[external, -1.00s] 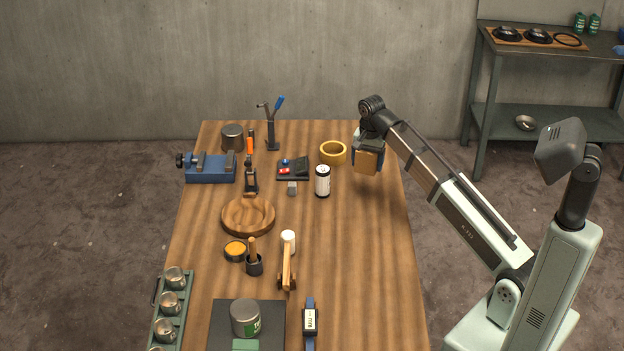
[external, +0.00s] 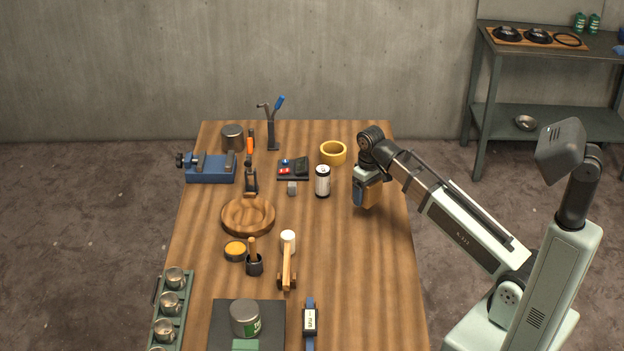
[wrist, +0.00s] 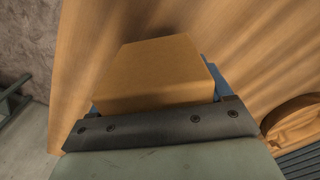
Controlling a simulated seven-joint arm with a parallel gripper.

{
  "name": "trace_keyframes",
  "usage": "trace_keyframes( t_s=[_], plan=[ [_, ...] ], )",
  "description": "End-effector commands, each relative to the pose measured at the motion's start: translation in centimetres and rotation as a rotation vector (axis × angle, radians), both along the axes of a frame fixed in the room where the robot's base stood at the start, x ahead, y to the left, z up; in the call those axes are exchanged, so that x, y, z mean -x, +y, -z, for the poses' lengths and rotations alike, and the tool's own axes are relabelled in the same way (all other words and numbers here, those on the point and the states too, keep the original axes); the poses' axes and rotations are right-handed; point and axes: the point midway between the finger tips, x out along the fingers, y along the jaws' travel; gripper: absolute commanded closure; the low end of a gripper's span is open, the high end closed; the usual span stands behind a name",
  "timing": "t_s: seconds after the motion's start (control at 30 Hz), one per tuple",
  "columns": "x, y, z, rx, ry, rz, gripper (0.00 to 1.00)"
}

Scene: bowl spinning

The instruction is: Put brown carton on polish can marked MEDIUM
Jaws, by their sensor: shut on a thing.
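The brown carton (external: 371,193) is in my gripper (external: 367,192), held above the right side of the wooden table. In the wrist view the carton (wrist: 158,75) fills the space ahead of the gripper (wrist: 158,105), with a blue finger showing on its right. The gripper is shut on it. A grey metal can with a green label (external: 245,318) stands on a dark mat at the near end of the table, well to the left and nearer the camera. The label's writing is too small to read.
The table's right strip is clear.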

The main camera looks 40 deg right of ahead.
Motion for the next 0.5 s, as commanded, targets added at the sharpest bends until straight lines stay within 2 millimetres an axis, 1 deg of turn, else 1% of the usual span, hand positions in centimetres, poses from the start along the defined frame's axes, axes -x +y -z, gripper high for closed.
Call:
trace_keyframes(
  t_s=[0.03,0.17,0.27,0.5],
  plan=[
    [0.2,1.1,0.2,0.000,0.003,-0.018,0.58],
    [0.1,3.9,0.1,0.000,0.004,-0.065,0.58],
    [0.1,6.6,-0.1,-0.001,0.003,-0.110,0.58],
    [0.4,13.2,-1.0,0.000,0.003,-0.222,0.58]
  ],
)
